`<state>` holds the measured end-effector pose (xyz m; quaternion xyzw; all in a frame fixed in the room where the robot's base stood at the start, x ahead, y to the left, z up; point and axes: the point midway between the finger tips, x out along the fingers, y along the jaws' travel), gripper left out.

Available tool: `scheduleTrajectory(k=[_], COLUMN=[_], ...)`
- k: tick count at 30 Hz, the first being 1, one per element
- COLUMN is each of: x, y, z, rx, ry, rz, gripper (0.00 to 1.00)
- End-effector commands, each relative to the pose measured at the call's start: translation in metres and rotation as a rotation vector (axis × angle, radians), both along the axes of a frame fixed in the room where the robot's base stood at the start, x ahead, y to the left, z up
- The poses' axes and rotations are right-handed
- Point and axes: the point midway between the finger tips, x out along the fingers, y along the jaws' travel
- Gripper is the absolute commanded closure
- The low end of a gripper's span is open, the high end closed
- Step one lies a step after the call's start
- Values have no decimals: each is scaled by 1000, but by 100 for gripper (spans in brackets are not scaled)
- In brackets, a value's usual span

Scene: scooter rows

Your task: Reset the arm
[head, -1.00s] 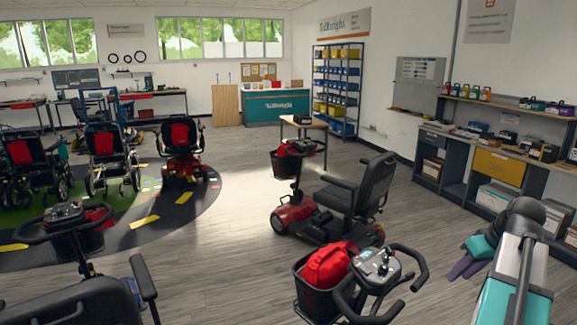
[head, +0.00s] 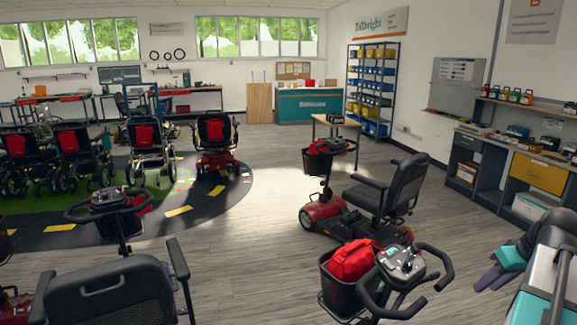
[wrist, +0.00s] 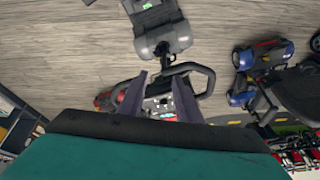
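My gripper (head: 488,280) is at the lower right of the head view, at the end of my folded teal and grey arm, with its purple-grey fingers pointing down-left. In the wrist view my gripper (wrist: 160,76) shows two fingers standing apart with nothing held between them. Behind the fingers in that view are a scooter's dark handlebar (wrist: 204,82) and a grey seat-like part (wrist: 161,36). In the head view my gripper is right of the nearest scooter's handlebar (head: 440,262), apart from it in the picture.
A red scooter (head: 325,213) with a black seat stands mid-floor. The nearest scooter carries a red bag (head: 352,259) in its basket. Another black seat (head: 108,300) is at lower left. Shelving (head: 480,170) lines the right wall. Open floor (head: 245,235) lies between the scooters.

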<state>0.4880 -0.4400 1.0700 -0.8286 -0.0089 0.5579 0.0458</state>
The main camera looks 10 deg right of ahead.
Motion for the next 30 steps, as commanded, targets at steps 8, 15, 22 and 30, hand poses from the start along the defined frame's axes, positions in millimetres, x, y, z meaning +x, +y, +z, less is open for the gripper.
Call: scheduleTrajectory(k=[8, 15, 22, 30], x=[24, 50, 69, 75], y=[28, 71, 130, 197], z=[-28, -73, -134, -204], rx=[35, 90, 154, 209], ry=[29, 78, 158, 258], rz=[60, 139, 235, 332], gripper=[69, 69, 69, 69])
